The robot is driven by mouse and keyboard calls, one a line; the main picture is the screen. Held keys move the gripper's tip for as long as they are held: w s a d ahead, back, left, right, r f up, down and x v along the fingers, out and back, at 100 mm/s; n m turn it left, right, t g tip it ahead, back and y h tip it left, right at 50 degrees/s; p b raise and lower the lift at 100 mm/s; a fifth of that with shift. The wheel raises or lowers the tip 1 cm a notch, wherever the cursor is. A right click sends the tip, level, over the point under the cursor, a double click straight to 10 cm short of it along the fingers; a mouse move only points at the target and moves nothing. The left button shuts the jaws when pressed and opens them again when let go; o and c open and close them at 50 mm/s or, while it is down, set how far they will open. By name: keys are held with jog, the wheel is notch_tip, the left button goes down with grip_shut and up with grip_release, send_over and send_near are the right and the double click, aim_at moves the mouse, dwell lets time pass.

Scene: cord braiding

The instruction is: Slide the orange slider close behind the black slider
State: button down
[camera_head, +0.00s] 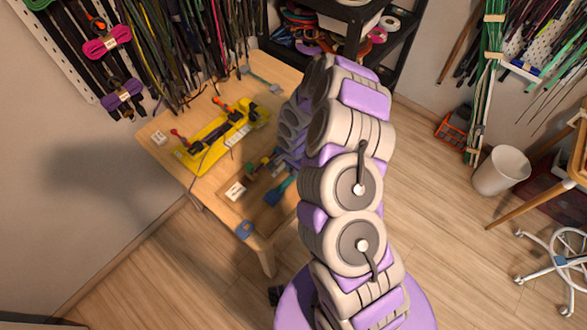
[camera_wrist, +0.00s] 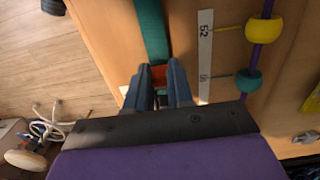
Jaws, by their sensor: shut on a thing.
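The orange slider (camera_wrist: 159,76) shows in the wrist view as a small orange piece between the fingers of my gripper (camera_wrist: 158,68). The gripper is shut on it, with one blue-grey finger on each side. A flat teal strap (camera_wrist: 150,30) runs from the top of the wrist view down to the orange slider. I cannot make out the black slider in either view. In the head view my own arm hides the gripper and the orange slider.
A white ruler strip (camera_wrist: 205,50) lies right of the strap. Beyond it, a yellow bead (camera_wrist: 264,30) and a green bead (camera_wrist: 247,80) sit on a purple cord. The wooden table (camera_head: 215,205) also bears a yellow jig (camera_head: 190,158).

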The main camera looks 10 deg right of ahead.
jog(key=shift+w+d+p, duration=0.25)
jog(key=shift+w+p, duration=0.05)
jog(key=shift+p, duration=0.15)
jog(key=c, duration=1)
grip_release()
jog(key=shift+o, duration=0.2)
notch_tip(320, 180, up, 17)
jog(key=p, duration=0.2)
jog(key=shift+r, duration=0.15)
